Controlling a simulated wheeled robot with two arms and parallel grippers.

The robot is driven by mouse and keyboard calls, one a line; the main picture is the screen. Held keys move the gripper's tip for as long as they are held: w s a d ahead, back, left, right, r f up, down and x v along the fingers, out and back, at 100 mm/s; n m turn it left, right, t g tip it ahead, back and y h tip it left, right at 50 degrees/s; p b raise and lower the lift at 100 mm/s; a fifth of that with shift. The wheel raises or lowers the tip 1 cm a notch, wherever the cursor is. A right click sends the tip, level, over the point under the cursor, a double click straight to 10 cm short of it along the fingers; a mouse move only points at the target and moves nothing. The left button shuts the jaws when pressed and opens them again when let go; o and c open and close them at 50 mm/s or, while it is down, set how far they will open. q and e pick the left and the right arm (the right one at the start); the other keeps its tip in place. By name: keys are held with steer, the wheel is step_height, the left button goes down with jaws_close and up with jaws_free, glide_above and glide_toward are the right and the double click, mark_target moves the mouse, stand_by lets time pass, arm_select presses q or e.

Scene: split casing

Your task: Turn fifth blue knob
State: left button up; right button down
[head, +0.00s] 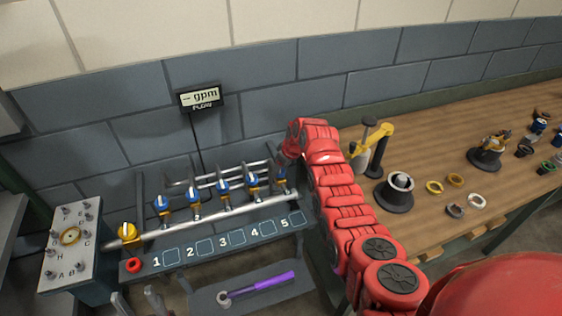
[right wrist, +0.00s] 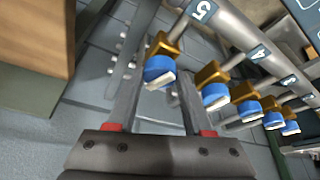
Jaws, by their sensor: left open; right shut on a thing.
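A row of blue knobs stands on a pipe manifold above a panel numbered 1 to 5. The fifth blue knob (right wrist: 160,70), beside the label 5, sits between the fingers of my right gripper (right wrist: 163,72) in the right wrist view. The gripper is shut on it. In the head view this knob (head: 282,175) is at the right end of the row, partly hidden by my red right arm. My left gripper (head: 132,294) shows only as two grey fingers, apart and empty, at the bottom left of the head view.
A yellow knob (head: 128,231) and a red button (head: 133,265) are at the manifold's left end. A flow display (head: 201,97) hangs on the wall and reads dashes. A purple-handled tool (head: 265,286) lies in front. A wooden bench (head: 430,115) with several parts stands right.

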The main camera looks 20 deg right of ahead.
steer(key=shift+a+m, duration=0.1)
steer(key=shift+m, duration=0.4)
steer(key=shift+m+h+b, duration=0.3)
steer(key=shift+m, duration=0.1)
steer(key=shift+f+m+t+h+b, duration=0.3)
steer(key=shift+m+h+b, duration=0.1)
steer(key=shift+m+b, duration=0.45)
steer(key=m+h+b, duration=0.1)
steer(key=m+b, duration=0.1)
steer(key=b, duration=0.1)
steer(key=m+h+b, duration=0.1)
steer(key=m+b, duration=0.2)
steer(key=b, duration=0.1)
steer(key=m+h+b, duration=0.1)
steer(key=m+b, duration=0.2)
steer(key=b, duration=0.1)
steer(key=shift+a+m+g, duration=0.25)
steer(key=shift+a+g, duration=0.05)
steer(key=shift+g, duration=0.1)
steer(key=shift+r+m+g+h+b, duration=0.25)
steer(key=shift+m+g+h+b, duration=0.05)
steer(key=shift+m+b, duration=0.75)
steer(key=shift+c, duration=1.5)
jaws_free()
